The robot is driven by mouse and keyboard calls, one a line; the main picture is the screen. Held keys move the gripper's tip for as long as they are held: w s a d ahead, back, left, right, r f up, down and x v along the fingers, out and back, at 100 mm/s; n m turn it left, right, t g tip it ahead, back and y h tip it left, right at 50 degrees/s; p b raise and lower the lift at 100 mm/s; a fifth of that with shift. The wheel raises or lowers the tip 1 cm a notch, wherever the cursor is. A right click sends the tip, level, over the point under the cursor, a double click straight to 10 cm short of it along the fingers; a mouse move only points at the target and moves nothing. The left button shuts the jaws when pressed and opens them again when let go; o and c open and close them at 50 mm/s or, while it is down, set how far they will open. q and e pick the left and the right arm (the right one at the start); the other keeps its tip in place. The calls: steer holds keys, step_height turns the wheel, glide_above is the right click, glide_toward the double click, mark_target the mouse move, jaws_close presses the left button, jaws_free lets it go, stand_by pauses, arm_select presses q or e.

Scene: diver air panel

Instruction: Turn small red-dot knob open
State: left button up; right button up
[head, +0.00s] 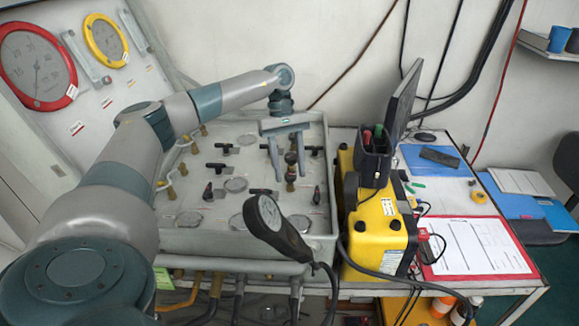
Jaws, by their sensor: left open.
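The grey air panel (240,236) carries several black T-handles and small upright knobs. My left gripper (288,170) comes down over the panel's upper right part, with its two fingers apart. A small dark knob on a brass stem (291,180) stands between or just behind the fingers; I cannot tell which, or whether they touch it. Small dark knobs with reddish marks show at the left (208,191) and right (316,195) of the panel. No clear red dot can be made out, so I cannot tell which is the red-dot knob. My right gripper is not in view.
A dark round gauge (275,226) on a hose rises before the panel's front edge. A yellow case (376,228) holding tools stands close on the right. A red-edged clipboard (472,248) lies farther right. Large red (38,66) and yellow (106,40) dials are at upper left.

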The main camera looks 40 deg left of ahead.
arm_select(q)
steer(key=c, duration=1)
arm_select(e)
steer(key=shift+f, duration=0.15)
